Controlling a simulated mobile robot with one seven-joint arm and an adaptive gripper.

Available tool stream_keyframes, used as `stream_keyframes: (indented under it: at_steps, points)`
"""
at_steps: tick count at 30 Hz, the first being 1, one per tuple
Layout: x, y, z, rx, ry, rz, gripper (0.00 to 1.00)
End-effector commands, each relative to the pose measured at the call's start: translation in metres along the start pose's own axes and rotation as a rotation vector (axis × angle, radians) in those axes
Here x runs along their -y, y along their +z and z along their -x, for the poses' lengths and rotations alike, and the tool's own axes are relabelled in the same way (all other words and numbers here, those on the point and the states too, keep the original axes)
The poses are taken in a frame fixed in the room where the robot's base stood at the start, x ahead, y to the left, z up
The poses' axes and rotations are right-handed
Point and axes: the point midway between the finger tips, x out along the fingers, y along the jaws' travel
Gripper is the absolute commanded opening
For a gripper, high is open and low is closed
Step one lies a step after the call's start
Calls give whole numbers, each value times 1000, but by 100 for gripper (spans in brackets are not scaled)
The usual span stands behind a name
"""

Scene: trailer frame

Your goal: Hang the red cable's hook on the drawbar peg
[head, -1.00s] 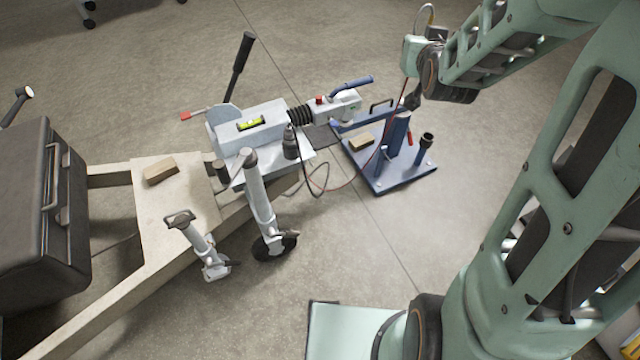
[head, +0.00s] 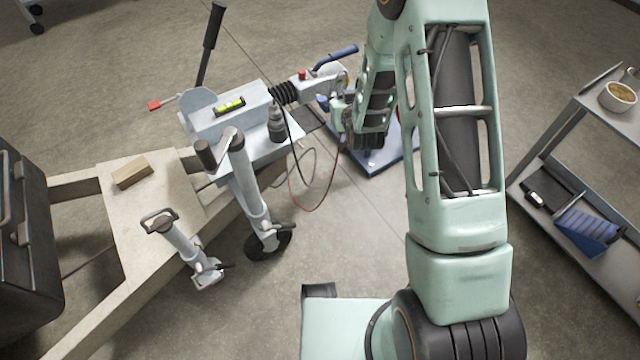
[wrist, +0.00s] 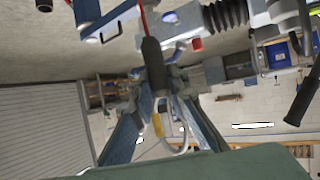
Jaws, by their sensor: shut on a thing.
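The red cable (head: 316,207) hangs in a loop below the drawbar's front end (head: 312,88). It also runs down from the top edge in the wrist view (wrist: 144,18) to a black grip (wrist: 153,66). My gripper (wrist: 160,88) is shut on this black grip of the cable. A curved pale metal hook (wrist: 181,146) shows past the fingers, free of any peg. In the head view the fingers are hidden behind my arm, beside the coupling. The coupling head and bellows show at the top of the wrist view. I cannot make out the drawbar peg for certain.
A spirit level (head: 230,106) lies on the grey drawbar housing. A wood block (head: 131,172) lies on the beige frame. A jockey wheel (head: 266,243) stands below. A grey shelf cart (head: 560,120) stands right.

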Motion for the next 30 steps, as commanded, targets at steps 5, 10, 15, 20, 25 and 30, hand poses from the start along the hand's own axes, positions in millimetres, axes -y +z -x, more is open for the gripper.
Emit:
stream_keyframes:
  at_steps: [5, 10, 15, 20, 25, 30]
  points:
    - [32, 107, -41, 29, -41, 52, 0]
    - [55, 191, -64, 46, -75, 104, 0]
    - [70, 248, -73, 54, -101, 143, 0]
    - [76, 272, -75, 57, -113, 160, 0]
    - [77, 275, -75, 56, -115, 163, 0]
    - [77, 276, -73, 58, -115, 163, 0]
